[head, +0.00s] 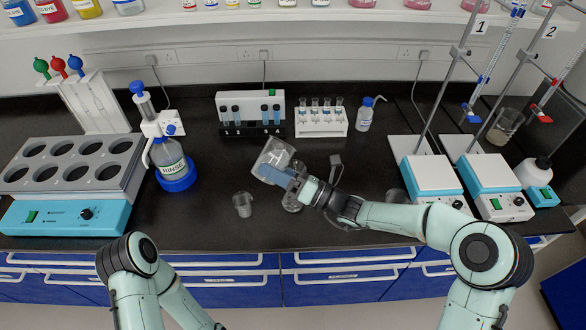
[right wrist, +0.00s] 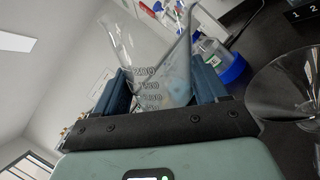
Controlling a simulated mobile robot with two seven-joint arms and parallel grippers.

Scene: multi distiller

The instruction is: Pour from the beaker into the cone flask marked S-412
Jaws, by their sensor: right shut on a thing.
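My right gripper (head: 280,176) is shut on a clear glass beaker (head: 273,153), which it holds tilted above the bench. In the right wrist view the beaker (right wrist: 160,75) shows printed graduations between the two fingers; how much liquid it holds cannot be told. A clear glass vessel (head: 292,204), likely a cone flask, stands just below my right gripper, partly hidden by it. A flared glass vessel (right wrist: 285,88) shows at the right of the right wrist view. No S-412 marking is readable. My left arm enters at the lower left, but its gripper is out of view.
A small glass vessel (head: 242,204) stands left of the gripper, another (head: 395,196) right of it. A blue-based dispenser bottle (head: 173,165) and a block heater (head: 70,165) are at left. Tube racks (head: 320,120) stand behind; stirrers with burette stands (head: 430,174) are at right.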

